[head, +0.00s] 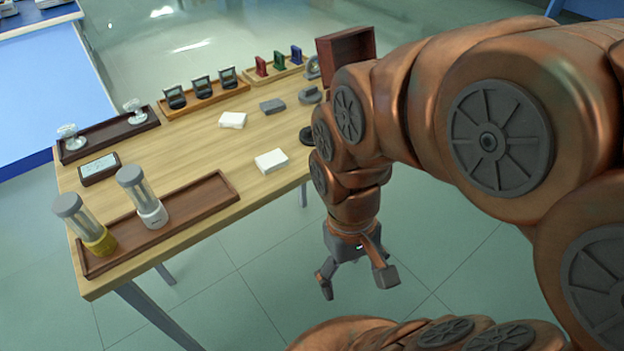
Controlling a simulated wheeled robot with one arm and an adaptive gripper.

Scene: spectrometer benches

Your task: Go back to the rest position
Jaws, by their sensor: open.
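My copper-coloured arm comes in from the right side of the head view and bends down in the middle. My gripper (354,283) hangs at its end, pointing down over the tiled floor, in front of the wooden table's (190,165) right front edge. The two grey fingers are apart with nothing between them. The gripper touches nothing that I can see. My arm hides the right end of the table.
The table holds a dark tray (215,190) with two clear cylinders, a dark tray with two glass items (110,135), an orange-brown tray (205,100) with black holders, white blocks (271,161) and a red-brown box (345,55). The floor (240,290) around the gripper is clear.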

